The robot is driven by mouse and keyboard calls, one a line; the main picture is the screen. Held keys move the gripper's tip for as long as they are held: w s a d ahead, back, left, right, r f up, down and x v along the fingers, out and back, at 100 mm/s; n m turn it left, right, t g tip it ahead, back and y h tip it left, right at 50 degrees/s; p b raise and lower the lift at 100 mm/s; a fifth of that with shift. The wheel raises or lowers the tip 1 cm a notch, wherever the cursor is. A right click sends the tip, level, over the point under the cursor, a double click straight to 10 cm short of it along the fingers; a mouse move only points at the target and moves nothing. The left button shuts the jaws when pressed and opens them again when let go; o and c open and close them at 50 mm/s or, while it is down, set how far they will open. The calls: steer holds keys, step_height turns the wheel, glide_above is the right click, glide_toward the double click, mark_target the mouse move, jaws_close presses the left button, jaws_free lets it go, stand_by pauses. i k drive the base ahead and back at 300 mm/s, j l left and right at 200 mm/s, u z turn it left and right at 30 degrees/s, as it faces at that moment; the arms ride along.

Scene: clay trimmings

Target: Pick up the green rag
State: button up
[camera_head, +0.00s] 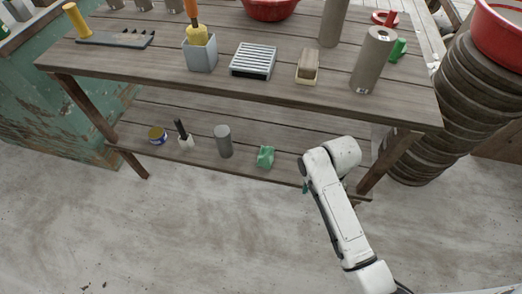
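A small green object (265,157) sits on the lower shelf of the wooden table, right of a grey cylinder. Another green object (398,49) lies on the tabletop at the right, behind a tall grey-brown cylinder that partly covers it. Both are too small for me to tell for certain which is the rag. My white arm reaches up from the bottom right, its bent joint in front of the lower shelf's right part. My gripper cannot be made out; the arm's end is hidden. A tiny dark green patch beside the arm is unclear.
The wooden table (205,86) has a lower shelf (200,120) with a small tin (157,136), a dark-handled brush (185,136) and the grey cylinder (224,141). The tall cylinder (372,62) stands near the tabletop's front edge. Stacked round forms (478,100) stand right. The front floor is clear.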

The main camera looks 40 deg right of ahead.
mark_target(265, 158)
steer(key=i, duration=0.85)
